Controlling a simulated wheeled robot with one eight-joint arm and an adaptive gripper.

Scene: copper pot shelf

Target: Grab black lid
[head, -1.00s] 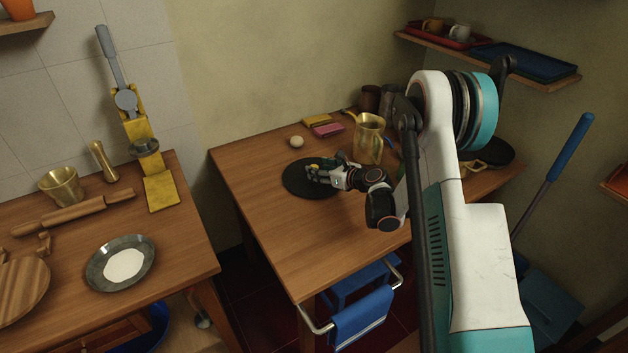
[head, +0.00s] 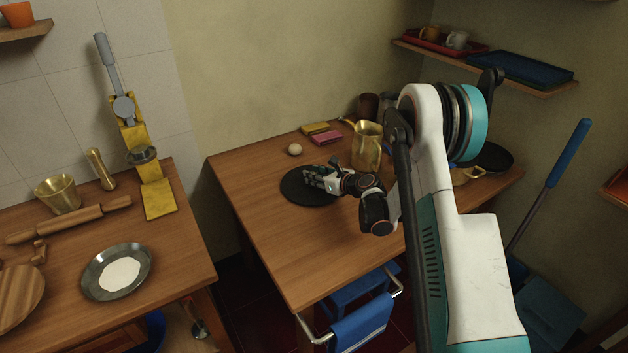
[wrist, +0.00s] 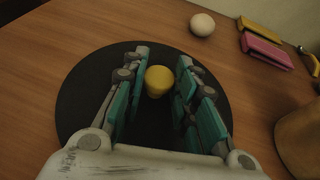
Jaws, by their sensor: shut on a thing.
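The black lid (head: 300,193) is a flat dark disc lying on the wooden table in the head view. In the wrist view the lid (wrist: 85,98) spreads under my fingers, and its yellow knob (wrist: 158,80) stands between the fingertips. My gripper (head: 314,174) reaches in from the right, over the lid. In the wrist view my gripper (wrist: 160,88) has its two teal-padded fingers on either side of the knob, shut on it. The lid appears to rest on the table; I see no clear gap beneath it.
A pale round ball (head: 295,149) lies behind the lid. Yellow and pink sponges (head: 326,138) and a brass pitcher (head: 367,146) stand farther back and right. The table's front area (head: 300,255) is clear. A second table (head: 190,255) with a pan (head: 93,283) is at left.

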